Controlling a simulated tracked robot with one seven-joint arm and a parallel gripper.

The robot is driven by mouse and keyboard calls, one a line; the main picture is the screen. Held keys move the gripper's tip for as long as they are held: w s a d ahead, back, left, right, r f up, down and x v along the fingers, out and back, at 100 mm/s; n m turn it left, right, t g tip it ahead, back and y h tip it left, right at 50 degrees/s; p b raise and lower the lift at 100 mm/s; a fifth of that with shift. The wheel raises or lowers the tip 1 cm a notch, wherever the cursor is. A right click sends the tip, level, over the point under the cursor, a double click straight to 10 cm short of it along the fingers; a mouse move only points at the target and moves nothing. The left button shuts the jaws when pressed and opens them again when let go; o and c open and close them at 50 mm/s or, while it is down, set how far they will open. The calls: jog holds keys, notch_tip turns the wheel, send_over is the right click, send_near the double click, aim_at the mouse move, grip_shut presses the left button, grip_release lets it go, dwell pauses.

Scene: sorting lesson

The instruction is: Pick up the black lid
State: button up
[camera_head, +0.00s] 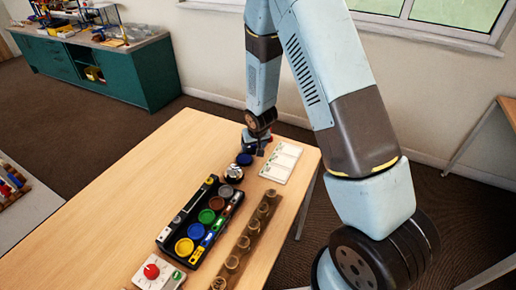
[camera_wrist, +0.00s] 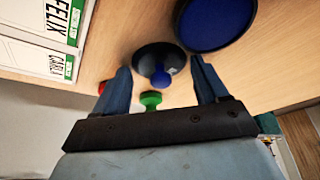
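In the wrist view, a dark, blackish round lid (camera_wrist: 150,53) lies on the wooden table between my gripper's fingertips. A blue knob (camera_wrist: 161,77) shows over its near edge; I cannot tell whether it belongs to the lid. My gripper (camera_wrist: 160,64) is open, with a blue-grey finger on each side and no clear contact with the lid. In the head view my gripper (camera_head: 261,150) is low over the table's far end, and the black lid cannot be made out there.
A blue disc (camera_wrist: 213,20) lies close beside the right finger. A green knob (camera_wrist: 151,99) and a red piece (camera_wrist: 102,87) are near the fingers. White name cards (camera_head: 281,162), a black tray (camera_head: 180,214) of coloured dishes and a wooden rack (camera_head: 250,240) occupy the table. Its left side is clear.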

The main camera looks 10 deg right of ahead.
jog(key=shift+s, duration=0.1)
jog(key=c, duration=1)
